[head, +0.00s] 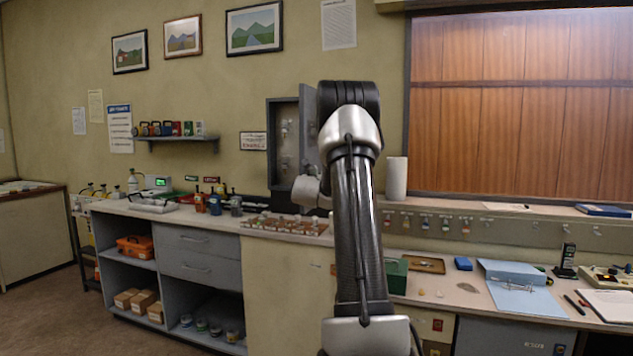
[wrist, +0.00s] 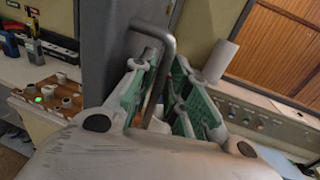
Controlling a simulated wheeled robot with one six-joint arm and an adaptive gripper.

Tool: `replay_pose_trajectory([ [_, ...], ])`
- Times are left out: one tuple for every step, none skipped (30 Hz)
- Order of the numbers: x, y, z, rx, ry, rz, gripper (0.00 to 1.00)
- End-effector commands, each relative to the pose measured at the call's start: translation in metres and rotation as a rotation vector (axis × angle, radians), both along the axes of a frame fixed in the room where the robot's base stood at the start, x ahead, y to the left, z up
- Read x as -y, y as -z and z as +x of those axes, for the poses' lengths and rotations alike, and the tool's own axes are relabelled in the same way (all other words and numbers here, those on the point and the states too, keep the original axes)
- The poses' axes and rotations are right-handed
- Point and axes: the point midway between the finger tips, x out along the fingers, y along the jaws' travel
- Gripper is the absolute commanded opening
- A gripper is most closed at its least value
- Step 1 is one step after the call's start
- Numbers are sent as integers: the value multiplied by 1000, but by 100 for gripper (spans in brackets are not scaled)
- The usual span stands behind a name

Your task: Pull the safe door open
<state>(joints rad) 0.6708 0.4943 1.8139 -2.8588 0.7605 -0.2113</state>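The safe is a grey wall cabinet (head: 285,125) left of my arm in the head view. Its inside shows, with small items hanging in it. The grey safe door (head: 309,125) stands swung out on the right side, partly hidden by my arm. In the wrist view the door (wrist: 107,45) rises upright behind my gripper (wrist: 163,75). A bent grey bar handle (wrist: 160,38) passes down between the two green-padded fingers, which appear closed on it. The lower end of the handle is hidden between the fingers. In the head view my gripper is mostly hidden by my arm.
Below the safe, a wooden rack (head: 285,225) of small items sits on the counter. A white paper roll (head: 396,178) stands on the ledge to the right. A green box (head: 397,275) and blue binder (head: 515,272) lie on the right desk.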

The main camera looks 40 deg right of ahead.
Motion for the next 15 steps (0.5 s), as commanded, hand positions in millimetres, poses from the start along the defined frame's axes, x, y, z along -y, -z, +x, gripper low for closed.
replay_pose_trajectory([
  [0, 1, 0, -1, -1, 0, 18],
  [-1, 1, 0, -2, -1, 1, 18],
  [-1, 1, 0, -2, -1, 1, 18],
  [-1, 1, 0, -2, -2, 1, 18],
  [-1, 2, 0, -3, -2, 1, 18],
  [-1, 2, 0, -3, -2, 1, 18],
  [-2, 2, 0, -3, -2, 1, 18],
  [-3, 1, -1, -3, -2, 1, 18],
  [-5, 1, -3, -3, -2, 1, 18],
  [-7, 1, -5, -3, -2, 1, 18],
  [-10, 2, -7, -4, -3, 2, 18],
  [-15, 2, -11, -5, -3, 3, 18],
  [-20, 1, -15, -4, -3, 2, 18],
  [-25, 1, -19, -3, -3, 1, 18],
  [-32, 1, -25, -4, -3, 2, 18],
])
